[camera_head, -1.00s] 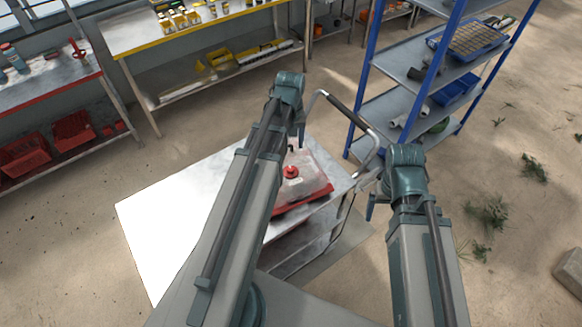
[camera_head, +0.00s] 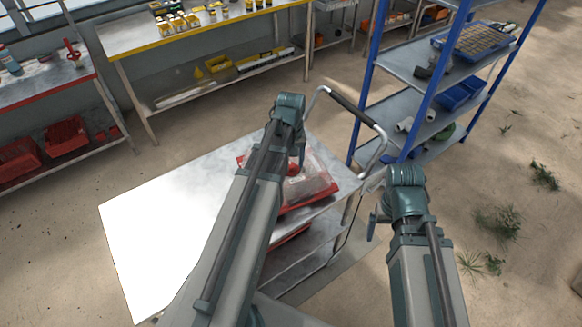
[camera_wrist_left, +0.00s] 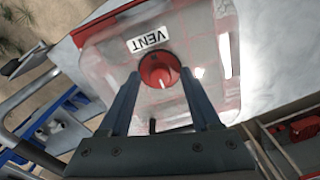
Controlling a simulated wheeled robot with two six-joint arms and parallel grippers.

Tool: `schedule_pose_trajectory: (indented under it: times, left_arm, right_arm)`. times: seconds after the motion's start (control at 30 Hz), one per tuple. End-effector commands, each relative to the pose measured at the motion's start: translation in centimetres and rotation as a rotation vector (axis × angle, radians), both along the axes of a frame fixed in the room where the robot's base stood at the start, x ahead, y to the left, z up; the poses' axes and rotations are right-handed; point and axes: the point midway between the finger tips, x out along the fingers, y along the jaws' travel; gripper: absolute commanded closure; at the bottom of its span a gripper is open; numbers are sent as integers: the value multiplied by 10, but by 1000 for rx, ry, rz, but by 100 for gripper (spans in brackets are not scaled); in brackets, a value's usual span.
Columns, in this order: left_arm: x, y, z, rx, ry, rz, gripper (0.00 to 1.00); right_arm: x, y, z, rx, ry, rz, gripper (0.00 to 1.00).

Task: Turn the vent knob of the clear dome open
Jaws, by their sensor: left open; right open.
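The clear dome (camera_head: 318,182) with its red base sits on the metal cart, partly hidden by my left arm in the head view. It fills the upper part of the left wrist view (camera_wrist_left: 205,30). Its red round vent knob (camera_head: 292,169) stands on top, beside a white VENT label (camera_wrist_left: 148,39). My right gripper (camera_head: 374,222) is open and empty, beside the cart's right end.
The cart (camera_head: 165,190) has a bright bare top left of the dome and a curved handle (camera_head: 355,112) behind it. A blue shelf rack (camera_head: 428,95) stands behind right. A yellow-edged bench (camera_head: 190,38) and a red-edged bench (camera_head: 45,90) stand farther back.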

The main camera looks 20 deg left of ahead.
Motion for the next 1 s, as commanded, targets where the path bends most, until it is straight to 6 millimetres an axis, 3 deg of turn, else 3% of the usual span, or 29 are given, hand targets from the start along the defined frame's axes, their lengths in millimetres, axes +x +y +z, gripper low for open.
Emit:
schedule_pose_trajectory:
  times: [0.23, 0.5, 0.6, 1.0]
  left_arm:
    - [0, 0, 0, 0, 0, 0, 38]
    - [0, 0, 0, 0, 0, 0, 87]
    - [0, 0, 0, 0, 0, 0, 100]
    - [0, 0, 0, 0, 0, -49, 100]
  right_arm:
    - [0, 0, 0, 0, 0, 0, 6]
    - [0, 0, 0, 0, 0, 0, 6]
    - [0, 0, 0, 0, 0, 0, 6]
    - [0, 0, 0, 0, 0, 0, 6]
